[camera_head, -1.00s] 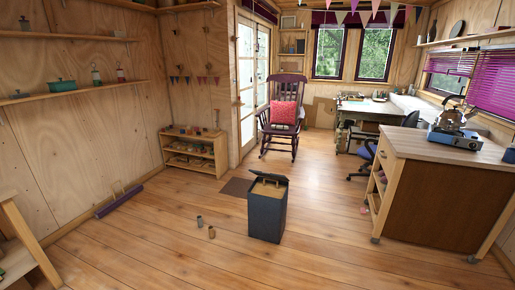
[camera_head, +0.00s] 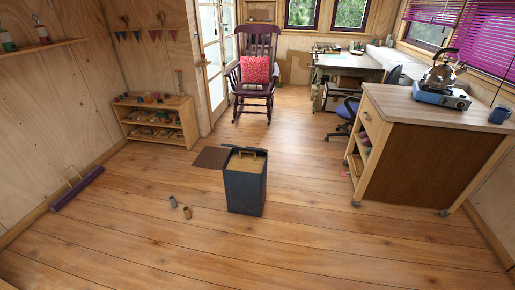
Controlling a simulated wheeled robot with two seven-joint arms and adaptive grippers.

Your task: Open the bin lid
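The dark grey bin (camera_head: 245,188) stands upright on the wooden floor in the middle of the view. Its top shows a tan inside (camera_head: 247,163) with a small handle-like loop. The dark lid (camera_head: 244,149) shows as a thin strip along the bin's far top edge, seen nearly edge-on, so it looks at least partly raised. How far it is open is hard to tell. Neither of my grippers is in view, and nothing touches the bin.
A wheeled wooden cabinet (camera_head: 425,150) stands at the right, and a low shelf (camera_head: 157,122) at the left wall. The floor in front is clear.

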